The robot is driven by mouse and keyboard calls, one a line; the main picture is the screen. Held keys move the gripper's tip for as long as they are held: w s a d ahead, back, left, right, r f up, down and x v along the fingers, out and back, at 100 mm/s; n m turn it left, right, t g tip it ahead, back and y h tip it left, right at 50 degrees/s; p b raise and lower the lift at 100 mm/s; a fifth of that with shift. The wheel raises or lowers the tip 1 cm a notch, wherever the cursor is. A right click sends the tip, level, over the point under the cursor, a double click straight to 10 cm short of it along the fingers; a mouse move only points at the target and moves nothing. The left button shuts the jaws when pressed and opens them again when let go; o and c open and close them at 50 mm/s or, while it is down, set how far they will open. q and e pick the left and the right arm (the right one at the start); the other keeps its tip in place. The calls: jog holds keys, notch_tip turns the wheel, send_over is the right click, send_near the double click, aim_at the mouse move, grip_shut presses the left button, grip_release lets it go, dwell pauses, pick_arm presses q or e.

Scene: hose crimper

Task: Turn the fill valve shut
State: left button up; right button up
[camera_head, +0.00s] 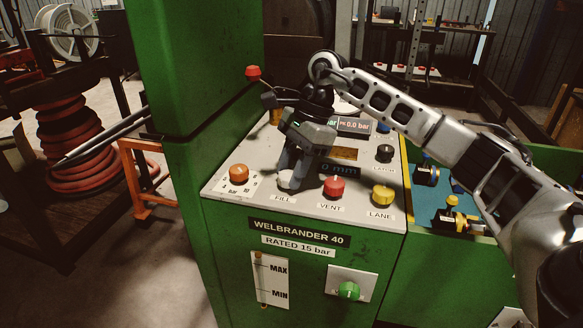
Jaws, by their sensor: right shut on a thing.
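The fill valve (286,181) is a pale knob above the "FILL" label on the sloped grey panel of the green machine. My right gripper (292,171) reaches down over it from behind, with its fingers shut on the knob. The fingers hide the upper part of the knob, so its turn position cannot be read. A display reading 0.0 bar (354,126) shows behind the gripper, partly covered. My left gripper is not in view.
Close by on the panel are an orange knob (239,174), the red vent knob (334,187) and the yellow lane knob (382,195). A black knob (385,153) sits farther back. A red-tipped lever (253,73) stands at the rear left. A green knob (348,290) is on the front face.

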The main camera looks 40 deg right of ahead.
dwell(0.3)
jog(key=o, duration=1)
jog(key=shift+c, duration=0.2)
pick_arm(q)
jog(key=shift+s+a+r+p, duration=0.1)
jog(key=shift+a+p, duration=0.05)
jog(key=shift+p, duration=0.5)
pick_arm(e)
jog(key=v, duration=1.6)
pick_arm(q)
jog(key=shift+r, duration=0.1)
pick_arm(e)
jog(key=shift+a, duration=0.1)
